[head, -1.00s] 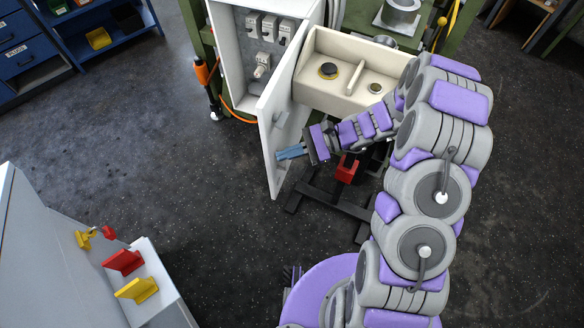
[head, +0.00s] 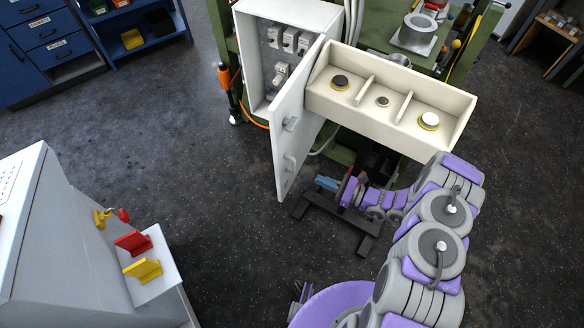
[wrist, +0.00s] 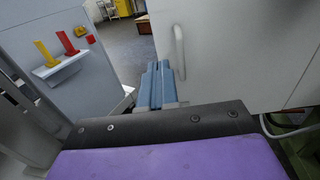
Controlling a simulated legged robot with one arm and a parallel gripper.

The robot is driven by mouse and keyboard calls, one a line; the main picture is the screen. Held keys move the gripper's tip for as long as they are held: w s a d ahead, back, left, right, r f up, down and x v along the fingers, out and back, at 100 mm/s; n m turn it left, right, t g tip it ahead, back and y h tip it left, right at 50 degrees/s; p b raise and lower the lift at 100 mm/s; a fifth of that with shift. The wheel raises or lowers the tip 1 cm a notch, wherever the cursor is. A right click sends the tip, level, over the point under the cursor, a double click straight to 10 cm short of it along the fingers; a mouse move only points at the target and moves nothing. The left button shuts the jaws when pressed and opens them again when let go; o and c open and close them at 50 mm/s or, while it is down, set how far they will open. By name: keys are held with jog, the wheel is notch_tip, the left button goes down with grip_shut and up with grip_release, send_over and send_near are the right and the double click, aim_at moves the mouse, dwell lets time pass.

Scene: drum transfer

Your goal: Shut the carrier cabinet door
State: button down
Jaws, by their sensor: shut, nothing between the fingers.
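The carrier cabinet (head: 262,20) is a pale grey box at the top of the head view. Its door (head: 305,105) stands wide open, swung out towards me, with grey fittings on the face turned to the left. The wrist view shows a door face (wrist: 240,55) with a vertical bar handle (wrist: 180,52). My gripper (head: 325,183) has blue fingers and is shut and empty, low down to the right of the door's free edge. Its fingers also show in the wrist view (wrist: 157,84), just left of the handle; whether they touch the door I cannot tell.
A cream tray (head: 450,100) with compartments sits right of the door, above my gripper. A dark floor frame (head: 365,225) lies beneath my gripper. A grey console (head: 60,230) with red and yellow pieces stands at lower left. The floor between console and door is clear.

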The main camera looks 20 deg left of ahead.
aim_at(280, 164)
jog(key=a, duration=0.4)
jog(key=w+a+b, duration=0.1)
jog(key=a, duration=0.3)
jog(key=w+a+b, duration=0.1)
jog(key=a, duration=0.4)
